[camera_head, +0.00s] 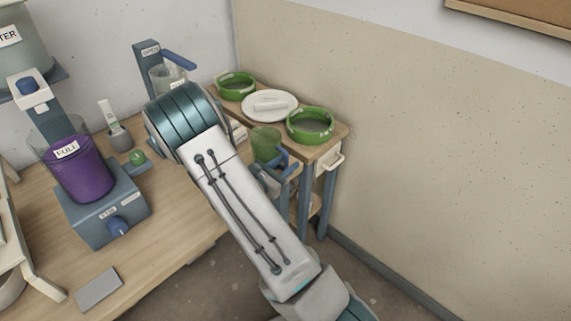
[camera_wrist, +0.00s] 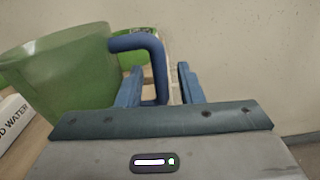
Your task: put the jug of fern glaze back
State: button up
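A green see-through jug (camera_head: 266,143) with a blue handle (camera_head: 284,154) stands near the front of the small side table, beyond my arm. No fern label shows on it. In the wrist view the jug (camera_wrist: 70,68) fills the left side, and its blue handle (camera_wrist: 159,70) reaches between the two blue fingers of my gripper (camera_wrist: 160,88). The fingers look apart, with a gap between the handle and the right finger. In the head view my gripper (camera_head: 268,180) is partly hidden by my arm.
The side table also bears two green bowls (camera_head: 236,82) (camera_head: 310,122) and a white plate (camera_head: 270,104). A purple jug (camera_head: 80,175) marked FULL stands on a blue device (camera_head: 105,210) on the workbench. A wall is close on the right.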

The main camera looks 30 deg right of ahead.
jog(key=shift+r, duration=0.2)
jog(key=v, duration=1.2)
jog(key=s+d+r+m+g+y, duration=0.2)
jog(key=s+r+m+g+y, duration=0.15)
jog(key=s+m, duration=0.35)
jog(key=s+d+r+m+g+y, duration=0.2)
jog(key=s+r+m+g+y, duration=0.1)
jog(key=s+m+g+y, duration=0.25)
jog(key=s+a+r+m+t+y, duration=0.5)
jog(key=a+r+m+y, duration=0.1)
jog(key=a+m+y, duration=0.1)
jog(key=shift+a+r+m+y+b, duration=0.3)
jog(key=shift+r+m+y+b, duration=0.15)
jog(key=shift+m, duration=0.4)
jog(key=shift+s, duration=0.15)
